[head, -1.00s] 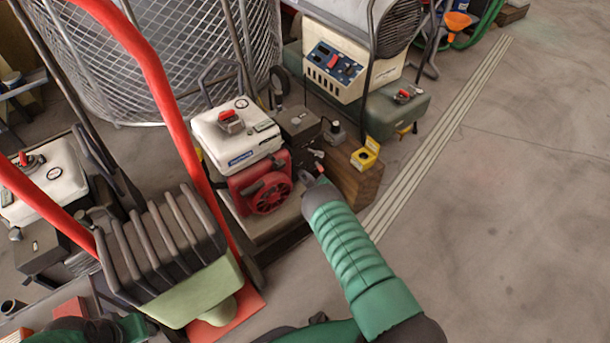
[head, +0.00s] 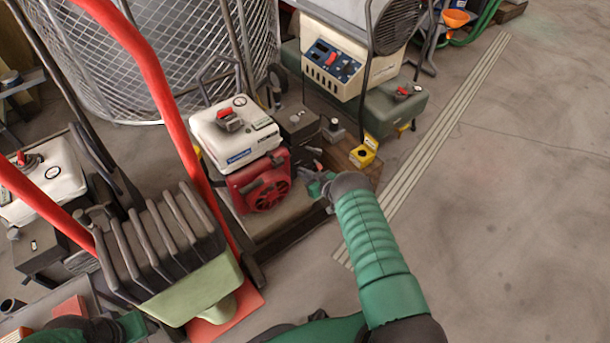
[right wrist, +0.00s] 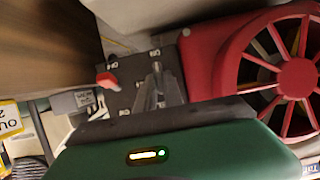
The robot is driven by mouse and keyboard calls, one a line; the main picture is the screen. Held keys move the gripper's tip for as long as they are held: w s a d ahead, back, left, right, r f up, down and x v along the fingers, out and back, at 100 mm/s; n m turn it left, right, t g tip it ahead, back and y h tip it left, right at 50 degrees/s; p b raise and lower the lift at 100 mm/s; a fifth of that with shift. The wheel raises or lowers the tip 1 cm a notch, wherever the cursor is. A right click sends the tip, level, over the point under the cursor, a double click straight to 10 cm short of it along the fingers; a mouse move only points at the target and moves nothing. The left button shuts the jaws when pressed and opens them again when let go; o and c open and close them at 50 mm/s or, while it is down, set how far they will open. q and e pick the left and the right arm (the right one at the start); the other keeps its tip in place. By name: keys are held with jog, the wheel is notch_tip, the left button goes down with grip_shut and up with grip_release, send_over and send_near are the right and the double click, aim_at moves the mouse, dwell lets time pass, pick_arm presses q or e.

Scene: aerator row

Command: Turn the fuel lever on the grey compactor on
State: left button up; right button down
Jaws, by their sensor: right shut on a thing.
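A machine with a white tank (head: 235,130) and a red recoil starter (head: 262,190) stands at the middle of the head view. In the right wrist view its dark control plate (right wrist: 125,75) bears a small red lever (right wrist: 108,80) and white marks. My right gripper (head: 318,184) is at the machine's right side. In the right wrist view the gripper (right wrist: 156,82) is shut on a small grey lever at the plate, mostly hidden by the jaws. The red lever is apart from the jaws. My left gripper is not clearly visible.
A second white-tanked machine (head: 45,185) stands at the left. A red tubular handle (head: 150,70) crosses in front. A cream heater (head: 335,60) and a yellow tag (head: 363,155) are behind my right gripper. The floor at the right is clear.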

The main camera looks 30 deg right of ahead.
jog(key=shift+s+f, duration=0.1)
jog(key=shift+f, duration=0.1)
jog(key=c, duration=1.5)
grip_release()
jog(key=shift+o, duration=0.2)
jog(key=shift+r, duration=0.1)
jog(key=p+v, duration=0.8)
jog(key=v, duration=0.8)
jog(key=shift+s, duration=0.3)
jog(key=shift+r, duration=0.15)
